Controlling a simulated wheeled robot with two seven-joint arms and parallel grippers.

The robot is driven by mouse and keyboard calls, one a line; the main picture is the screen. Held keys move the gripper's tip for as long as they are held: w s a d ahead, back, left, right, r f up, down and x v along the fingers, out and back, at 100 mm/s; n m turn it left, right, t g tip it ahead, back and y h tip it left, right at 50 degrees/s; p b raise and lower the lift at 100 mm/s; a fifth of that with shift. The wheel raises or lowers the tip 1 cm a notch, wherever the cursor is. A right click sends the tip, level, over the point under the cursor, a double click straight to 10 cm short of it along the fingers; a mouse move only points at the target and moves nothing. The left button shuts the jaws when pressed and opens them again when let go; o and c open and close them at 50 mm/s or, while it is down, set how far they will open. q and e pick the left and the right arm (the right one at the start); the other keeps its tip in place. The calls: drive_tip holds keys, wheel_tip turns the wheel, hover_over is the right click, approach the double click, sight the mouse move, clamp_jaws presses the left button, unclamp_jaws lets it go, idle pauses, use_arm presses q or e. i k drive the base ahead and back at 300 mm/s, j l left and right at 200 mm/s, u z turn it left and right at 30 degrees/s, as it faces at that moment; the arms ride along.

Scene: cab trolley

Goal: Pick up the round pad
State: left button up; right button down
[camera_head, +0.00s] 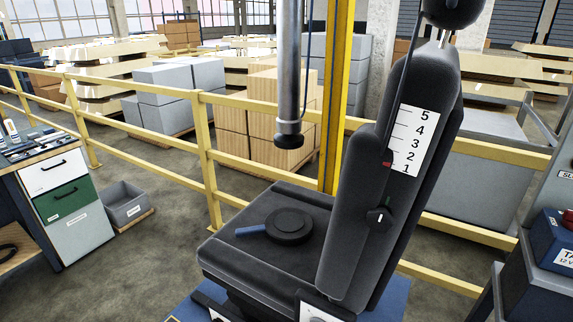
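The round pad (289,226) is a dark, flat disc with a raised smaller disc on top. It lies on the seat cushion (262,263) of a dark grey seat. A short blue handle (251,230) sticks out from its left side. Neither of my grippers shows in the head view.
The tall backrest (352,210) with a numbered white scale (413,140) rises right of the pad. A grey vertical cylinder (289,80) hangs above and behind the seat. Yellow railing (205,150) runs behind. A drawer cabinet (68,205) stands left, a blue box (555,240) far right.

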sight(285, 227)
drive_tip(key=i+j, duration=0.15)
drive_tip(key=j, duration=0.2)
drive_tip(key=i+j+z, duration=0.15)
drive_tip(key=j, duration=0.2)
drive_tip(key=i+j, duration=0.1)
drive_tip(key=j, duration=0.3)
drive_tip(key=i+j+z, duration=0.1)
drive_tip(key=j, duration=0.25)
